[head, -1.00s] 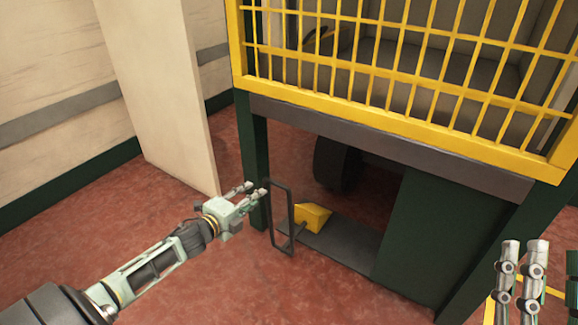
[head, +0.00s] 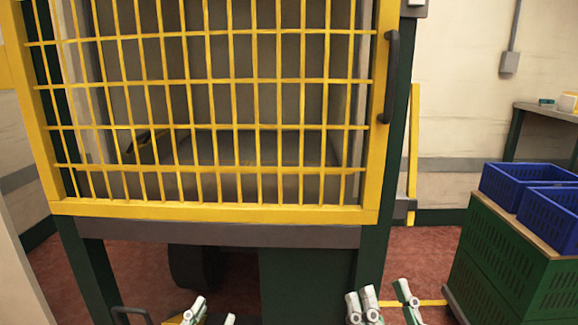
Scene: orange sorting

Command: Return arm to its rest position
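My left gripper (head: 211,314) is at the bottom edge of the head view, left of centre. Only its fingertips show; they are apart with nothing seen between them. My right gripper (head: 384,300) is at the bottom edge, right of centre. Its pale fingers point up and stand apart, with no object seen between them. The arms behind both grippers are out of view. Both grippers appear low in front of a machine with a yellow barred gate (head: 210,212).
The gate has a dark handle (head: 390,77) on its right. A black pedal frame (head: 133,313) is near my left gripper. Blue crates (head: 520,183) sit on green crates (head: 500,258) at right. A table (head: 545,110) stands behind. Red floor (head: 425,255) lies between machine and crates.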

